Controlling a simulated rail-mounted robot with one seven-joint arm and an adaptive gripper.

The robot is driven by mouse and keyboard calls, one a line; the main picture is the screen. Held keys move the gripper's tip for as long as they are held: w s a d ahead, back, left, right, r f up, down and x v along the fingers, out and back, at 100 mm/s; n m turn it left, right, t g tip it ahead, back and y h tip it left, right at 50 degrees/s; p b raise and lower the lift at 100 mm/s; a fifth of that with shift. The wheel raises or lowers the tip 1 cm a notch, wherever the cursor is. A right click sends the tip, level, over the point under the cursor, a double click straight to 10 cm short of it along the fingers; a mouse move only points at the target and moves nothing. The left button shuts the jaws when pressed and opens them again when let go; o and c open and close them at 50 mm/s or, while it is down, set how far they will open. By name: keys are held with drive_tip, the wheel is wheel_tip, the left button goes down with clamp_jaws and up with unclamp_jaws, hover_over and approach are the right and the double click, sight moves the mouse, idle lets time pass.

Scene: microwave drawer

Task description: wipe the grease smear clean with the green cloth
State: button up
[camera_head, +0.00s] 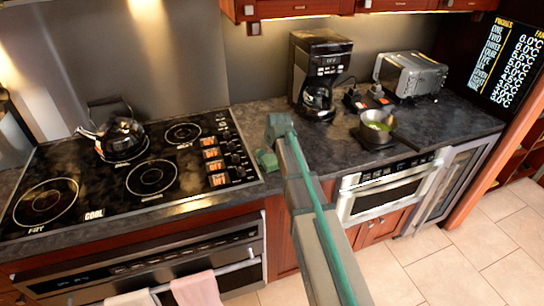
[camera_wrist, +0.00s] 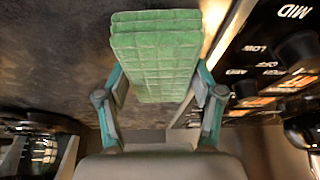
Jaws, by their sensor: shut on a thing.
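The green cloth (camera_wrist: 155,50) is a folded, quilted block held between the fingers of my gripper (camera_wrist: 155,88) in the wrist view. In the head view my gripper (camera_head: 278,142) is over the dark countertop (camera_head: 257,108), just right of the stove's control knobs. The cloth (camera_head: 267,160) shows there as a small green patch at the gripper's left side. My gripper is shut on the cloth. I cannot tell whether the cloth touches the counter. I cannot make out the grease smear in either view; my arm and the cloth cover part of the counter.
The stove (camera_head: 150,170) with a kettle (camera_head: 112,135) is at left. A microwave drawer (camera_head: 385,192) is below. Two towels (camera_head: 196,289) hang from the oven handle.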

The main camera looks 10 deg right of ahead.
drive_tip(key=shift+a, duration=0.3)
drive_tip(key=shift+w+d, duration=0.25)
drive_tip(key=shift+d, duration=2.1)
drive_tip(key=shift+w+d, duration=0.3)
drive_tip(key=shift+d, duration=2.1)
drive_tip(key=shift+w+d, duration=0.25)
drive_tip(key=shift+d, duration=2.1)
drive_tip(key=shift+s+a, duration=0.3)
drive_tip(key=shift+a, duration=2.05)
drive_tip(key=shift+s+a, duration=0.3)
drive_tip(key=shift+a, duration=2.1)
drive_tip(key=shift+s+a, duration=0.3)
drive_tip(key=shift+a, duration=2.05)
drive_tip(key=shift+d, duration=0.1)
drive_tip(key=shift+w+d, duration=0.15)
drive_tip(key=shift+d, duration=1.1)
drive_tip(key=shift+w+d, duration=0.15)
drive_tip(key=shift+d, duration=1.1)
